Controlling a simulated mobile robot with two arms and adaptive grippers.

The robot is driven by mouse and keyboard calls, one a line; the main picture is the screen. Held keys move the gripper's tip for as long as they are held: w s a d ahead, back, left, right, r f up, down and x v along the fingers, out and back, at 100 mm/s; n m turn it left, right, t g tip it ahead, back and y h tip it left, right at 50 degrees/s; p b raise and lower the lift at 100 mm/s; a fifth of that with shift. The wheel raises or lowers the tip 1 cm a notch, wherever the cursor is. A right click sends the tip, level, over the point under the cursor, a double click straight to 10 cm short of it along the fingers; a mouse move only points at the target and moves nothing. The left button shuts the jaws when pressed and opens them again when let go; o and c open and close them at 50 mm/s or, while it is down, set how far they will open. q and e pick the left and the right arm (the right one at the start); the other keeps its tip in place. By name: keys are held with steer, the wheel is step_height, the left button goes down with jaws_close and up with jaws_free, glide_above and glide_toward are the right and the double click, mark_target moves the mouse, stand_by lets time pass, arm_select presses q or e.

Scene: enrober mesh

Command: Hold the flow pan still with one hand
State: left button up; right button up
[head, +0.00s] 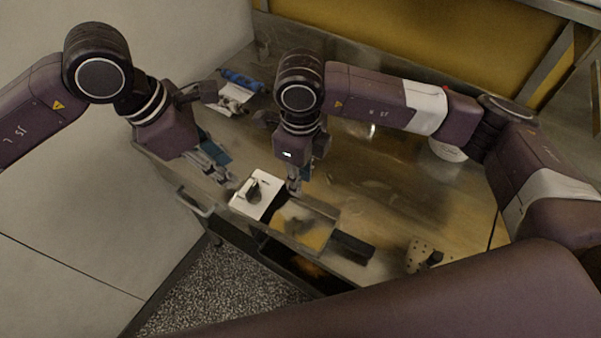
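The flow pan appears to be the shallow metal tray (324,214) with a yellowish patch in it, near the front edge of the steel table. A black bar (352,246) lies at its right end. A white plate with a black grip (268,206) sits against its left side. My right gripper (293,187) points down at the pan's far left corner; whether it touches the rim is unclear. My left gripper (226,180) is low over the table, just left of the white plate. Both sets of fingertips are too small to read.
The steel table (385,185) has free room right of centre. A blue roll and white sheet (236,95) lie at the back left. A white tub (447,150) stands at the back right, partly behind my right arm. A perforated plate (420,252) lies at the front right.

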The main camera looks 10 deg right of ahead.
mark_target(300, 200)
step_height(300, 200, down, 6)
steer(key=shift+r, duration=0.1)
stand_by(0.4)
jaws_close()
stand_by(0.6)
